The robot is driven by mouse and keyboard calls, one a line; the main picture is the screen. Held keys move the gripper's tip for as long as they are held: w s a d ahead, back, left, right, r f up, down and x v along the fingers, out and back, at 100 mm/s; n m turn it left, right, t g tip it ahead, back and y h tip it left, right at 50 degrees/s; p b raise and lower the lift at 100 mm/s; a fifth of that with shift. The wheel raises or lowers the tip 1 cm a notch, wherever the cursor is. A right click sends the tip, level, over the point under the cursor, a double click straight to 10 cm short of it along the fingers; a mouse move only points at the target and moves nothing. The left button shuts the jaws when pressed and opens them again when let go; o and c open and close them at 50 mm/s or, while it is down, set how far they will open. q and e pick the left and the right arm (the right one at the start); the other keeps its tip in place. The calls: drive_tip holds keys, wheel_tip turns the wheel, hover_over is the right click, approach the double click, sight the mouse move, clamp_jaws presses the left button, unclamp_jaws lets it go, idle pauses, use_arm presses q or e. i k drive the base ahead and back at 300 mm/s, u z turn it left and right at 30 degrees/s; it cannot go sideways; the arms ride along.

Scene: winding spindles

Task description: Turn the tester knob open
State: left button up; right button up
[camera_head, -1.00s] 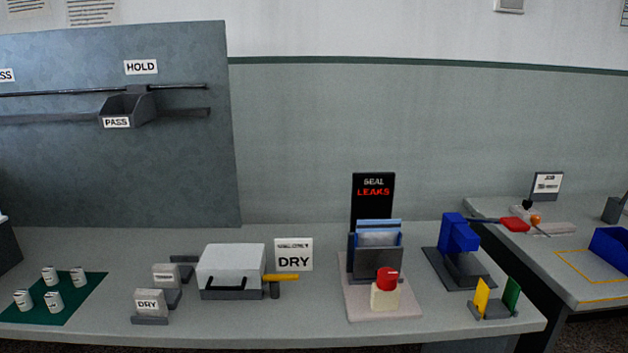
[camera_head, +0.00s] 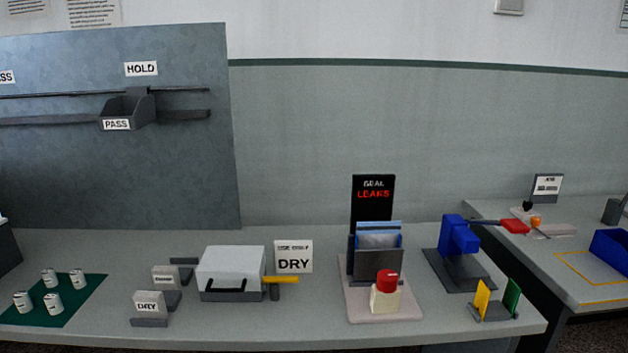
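The tester stands right of centre on the grey table, on a pale pink base (camera_head: 356,308). Its red knob (camera_head: 387,280) sits on a cream block (camera_head: 385,301) at the front of the base. Behind it is a grey holder (camera_head: 375,267) with blue-edged sheets or plates in it. A black sign (camera_head: 373,198) at the back reads "SEAL LEAKS" in white and red. Neither of my grippers shows in the head view, and nothing touches the knob.
A white box with a yellow handle (camera_head: 232,268) stands left of the tester, near a "DRY" sign (camera_head: 293,257). A blue press with a red handle (camera_head: 459,240) and yellow and green flags (camera_head: 497,300) stand to the right.

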sight(387, 281)
drive_tip(key=u, duration=0.1)
drive_tip(key=k, duration=1.05)
drive_tip(key=z, duration=1.25)
drive_tip(key=i, duration=0.75)
drive_tip(key=u, duration=0.6)
drive_tip(key=i, duration=0.5)
drive_tip(key=u, duration=0.6)
